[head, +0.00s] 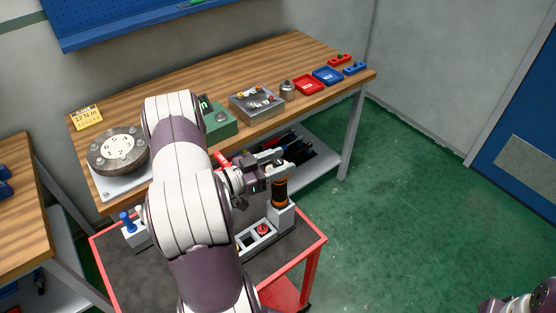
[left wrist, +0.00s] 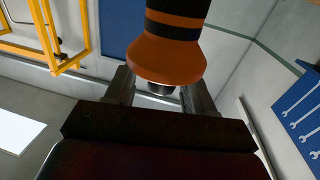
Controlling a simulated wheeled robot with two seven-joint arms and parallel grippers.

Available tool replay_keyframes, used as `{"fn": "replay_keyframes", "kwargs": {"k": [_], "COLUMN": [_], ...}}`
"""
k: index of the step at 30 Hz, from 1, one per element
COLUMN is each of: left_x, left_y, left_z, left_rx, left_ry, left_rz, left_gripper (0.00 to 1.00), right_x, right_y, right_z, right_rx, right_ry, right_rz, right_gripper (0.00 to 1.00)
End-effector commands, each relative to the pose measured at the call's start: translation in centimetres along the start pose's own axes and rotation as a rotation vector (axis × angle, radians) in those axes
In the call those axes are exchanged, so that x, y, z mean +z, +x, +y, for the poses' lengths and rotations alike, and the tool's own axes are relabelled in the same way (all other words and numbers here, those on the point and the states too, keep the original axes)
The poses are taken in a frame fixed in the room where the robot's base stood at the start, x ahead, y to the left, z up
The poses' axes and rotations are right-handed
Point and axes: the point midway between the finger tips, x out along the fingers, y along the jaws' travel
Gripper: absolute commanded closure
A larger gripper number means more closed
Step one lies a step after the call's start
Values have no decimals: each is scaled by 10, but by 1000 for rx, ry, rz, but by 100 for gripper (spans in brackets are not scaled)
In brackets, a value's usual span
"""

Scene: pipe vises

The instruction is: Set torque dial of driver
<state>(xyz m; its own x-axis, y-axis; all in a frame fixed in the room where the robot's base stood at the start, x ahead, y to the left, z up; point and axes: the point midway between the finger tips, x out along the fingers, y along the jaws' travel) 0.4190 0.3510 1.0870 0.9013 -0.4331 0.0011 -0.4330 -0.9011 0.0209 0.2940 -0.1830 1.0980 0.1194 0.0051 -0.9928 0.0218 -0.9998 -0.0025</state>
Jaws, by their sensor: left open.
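The torque driver (head: 280,191), orange and black, stands upright in a grey holder on the red cart. My left gripper (head: 274,160) is at the driver's top end, with its jaws apart. In the left wrist view, the driver's orange and black body (left wrist: 166,52) ends in a flared orange collar and a small metal tip. That end sits between the open fingers of the left gripper (left wrist: 160,92), with no clear contact. The dial's marks cannot be read. A yellow card (head: 86,117) on the bench shows a torque figure in N m.
The red cart (head: 312,246) also carries a grey block with a red knob (head: 262,229). On the wooden bench (head: 258,61) are a round numbered dial (head: 118,149), a green box (head: 221,119), a metal tray (head: 256,103) and red and blue bins.

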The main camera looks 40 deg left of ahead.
Motion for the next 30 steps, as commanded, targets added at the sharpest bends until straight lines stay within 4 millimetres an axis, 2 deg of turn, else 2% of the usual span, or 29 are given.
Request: {"fn": "replay_keyframes", "kwargs": {"k": [2, 3, 7, 8, 15, 22, 23, 24, 30], "left_x": [0, 0, 0, 0, -1, -1, -1, -1, -1], "left_y": [0, 0, 0, 0, 0, 0, 0, 0, 0], "left_z": [0, 0, 0, 0, 0, -1, -1, -1, -1], "left_rx": [0, 0, 0, 0, -88, -91, -91, -91, -91], "left_ry": [0, 0, 0, 0, 0, 2, 2, 2, 0], "left_rz": [0, 0, 0, 0, -2, -1, -1, -1, -2], "left_gripper": [46, 53, 95, 96, 96, 96, 56, 46, 46], "right_x": [0, 0, 0, 0, 0, 0, 0, 0, 0], "right_y": [0, 0, 0, 0, -4, -3, -3, -3, -3], "right_z": [0, 0, 0, 0, 0, 0, 0, 0, 0], "right_rx": [0, 0, 0, 0, 0, 0, 0, 0, 0], "right_ry": [0, 0, 0, 0, 0, 0, 0, 0, 0], "right_rz": [0, 0, 0, 0, 0, 0, 0, 0, 0], "right_gripper": [57, 57, 57, 57, 57, 57, 57, 57, 57]}}
